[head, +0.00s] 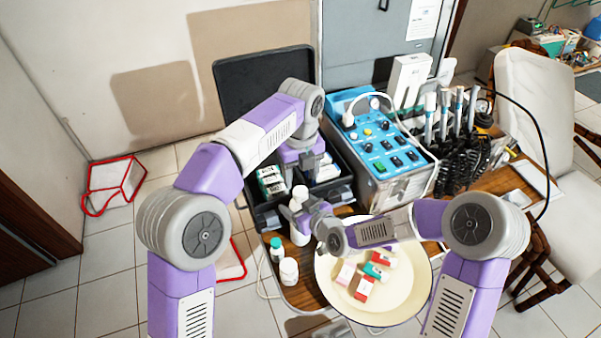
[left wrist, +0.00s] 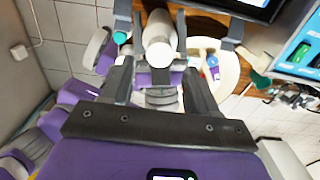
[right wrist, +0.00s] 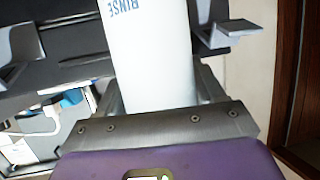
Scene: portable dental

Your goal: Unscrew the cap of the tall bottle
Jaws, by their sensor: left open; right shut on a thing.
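The tall white bottle (head: 299,235) stands upright near the table's left end, its narrower white top (head: 299,193) facing up. My right gripper (head: 315,214) is shut around the bottle from the right. The right wrist view shows the bottle (right wrist: 150,55) close up with upside-down "RINSE" lettering. My left gripper (head: 301,170) is open above the bottle and points down. In the left wrist view the bottle (left wrist: 160,30) appears between my open left fingers, with no clear contact. The cap's seam is too small to make out.
A small teal-capped bottle (head: 277,250) and a white jar (head: 289,270) stand close in front. A cream plate (head: 410,300) with several small boxes is to the right. An open black case (head: 262,85) and a blue control unit (head: 385,135) stand behind.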

